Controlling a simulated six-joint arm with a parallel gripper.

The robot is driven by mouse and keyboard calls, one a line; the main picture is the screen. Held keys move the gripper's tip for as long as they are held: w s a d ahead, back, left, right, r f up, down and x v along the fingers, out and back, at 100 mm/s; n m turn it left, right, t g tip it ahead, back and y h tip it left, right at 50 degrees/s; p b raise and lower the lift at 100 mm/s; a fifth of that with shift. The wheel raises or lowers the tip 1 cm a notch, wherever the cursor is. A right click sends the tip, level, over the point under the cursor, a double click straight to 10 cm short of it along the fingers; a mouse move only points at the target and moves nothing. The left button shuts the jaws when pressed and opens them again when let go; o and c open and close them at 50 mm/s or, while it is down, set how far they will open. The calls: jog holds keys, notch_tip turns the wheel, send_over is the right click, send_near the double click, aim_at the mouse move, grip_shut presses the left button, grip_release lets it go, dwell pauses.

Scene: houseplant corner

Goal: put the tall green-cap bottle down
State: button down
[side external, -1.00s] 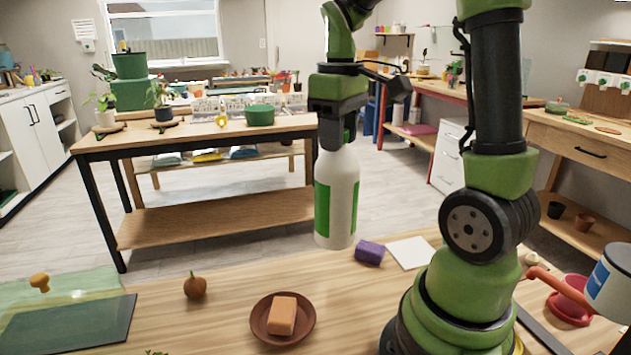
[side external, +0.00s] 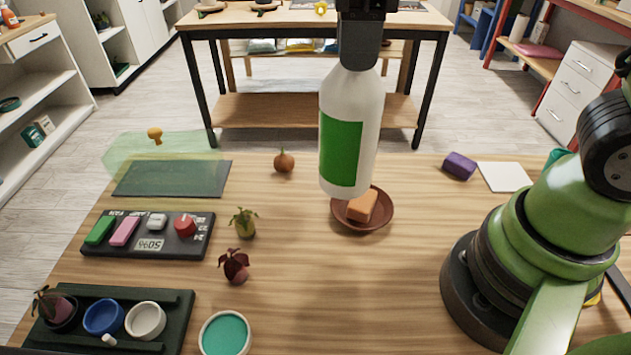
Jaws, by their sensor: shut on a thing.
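The tall bottle (side external: 352,125) is white with a green label and hangs upright in the air. My gripper (side external: 360,45) is shut around its top at the upper edge of the side external view. The bottle's cap is hidden by the gripper. The bottle's lower end overlaps the far part of a brown saucer (side external: 382,219) in the picture. An orange-brown block (side external: 363,206) lies in that saucer. Bare tabletop shows below the bottle's base, so it appears held above the table (side external: 330,275).
A purple block (side external: 459,166) and white square (side external: 505,177) lie at the right rear. A dark button panel (side external: 148,250), small plants (side external: 243,222) and a dark tray (side external: 172,305) with cups fill the left. A teal-filled dish (side external: 225,335) sits in front. The table's front middle is clear.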

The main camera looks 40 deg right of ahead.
jog(key=s+a+n, duration=0.5)
jog(key=a, duration=0.3)
jog(key=s+a+n, duration=0.4)
jog(key=a, duration=0.3)
notch_tip(320, 180, down, 10)
jog(key=c, duration=0.7)
grip_release()
jog(key=shift+f, duration=0.1)
jog(key=shift+c, duration=0.2)
